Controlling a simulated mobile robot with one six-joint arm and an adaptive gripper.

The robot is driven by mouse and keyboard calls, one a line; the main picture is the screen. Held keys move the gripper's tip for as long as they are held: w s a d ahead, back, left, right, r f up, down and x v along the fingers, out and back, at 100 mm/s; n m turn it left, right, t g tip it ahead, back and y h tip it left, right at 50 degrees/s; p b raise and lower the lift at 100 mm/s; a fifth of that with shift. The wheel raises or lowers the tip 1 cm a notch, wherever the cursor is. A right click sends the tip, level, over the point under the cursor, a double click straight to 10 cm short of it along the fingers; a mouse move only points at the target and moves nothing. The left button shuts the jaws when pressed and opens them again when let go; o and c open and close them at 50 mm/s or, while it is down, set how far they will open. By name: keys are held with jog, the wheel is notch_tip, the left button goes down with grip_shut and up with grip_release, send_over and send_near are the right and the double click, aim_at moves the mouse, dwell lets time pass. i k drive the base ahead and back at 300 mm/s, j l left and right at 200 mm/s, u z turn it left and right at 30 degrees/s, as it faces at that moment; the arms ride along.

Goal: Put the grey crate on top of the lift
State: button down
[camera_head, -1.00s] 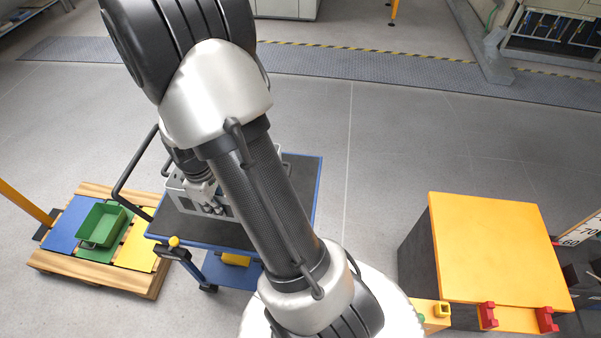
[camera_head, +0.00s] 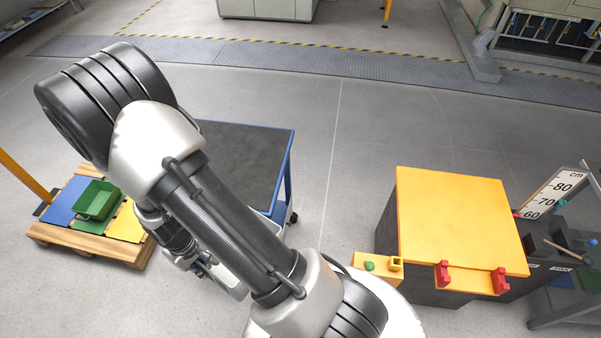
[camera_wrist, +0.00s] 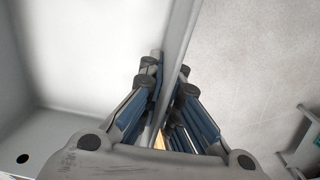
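The grey crate (camera_head: 229,283) is mostly hidden behind my arm in the head view; only a small part shows. My gripper (camera_head: 203,268) is low at the left of my arm, near the front of the dark-topped trolley. In the wrist view my gripper (camera_wrist: 165,125) has its blue-padded fingers on both sides of the crate's wall (camera_wrist: 180,45), shut on it. The pale inside of the crate fills the left of that view. A yellow-topped block (camera_head: 455,215) with dark sides, beside a centimetre scale, looks to be the lift. Its visible top is bare.
The trolley (camera_head: 250,150) has a dark top and blue frame. A wooden pallet (camera_head: 85,243) with a green bin (camera_head: 96,200) stands at the left. Red clips (camera_head: 442,273) edge the yellow block. A scale board (camera_head: 553,195) stands behind it. Floor between trolley and block is clear.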

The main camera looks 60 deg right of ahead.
aim_at(460, 227)
jog(key=k+l+z, duration=0.15)
jog(key=k, duration=0.35)
jog(key=k+l+z, duration=0.1)
jog(key=k+l, duration=0.3)
jog(key=k+l+z, duration=0.15)
jog(key=k+l, duration=0.2)
jog(key=k, duration=0.15)
jog(key=k+l, duration=0.1)
jog(key=l, duration=0.5)
jog(key=k+l+z, duration=0.15)
jog(key=l, duration=0.4)
jog(key=i, duration=0.05)
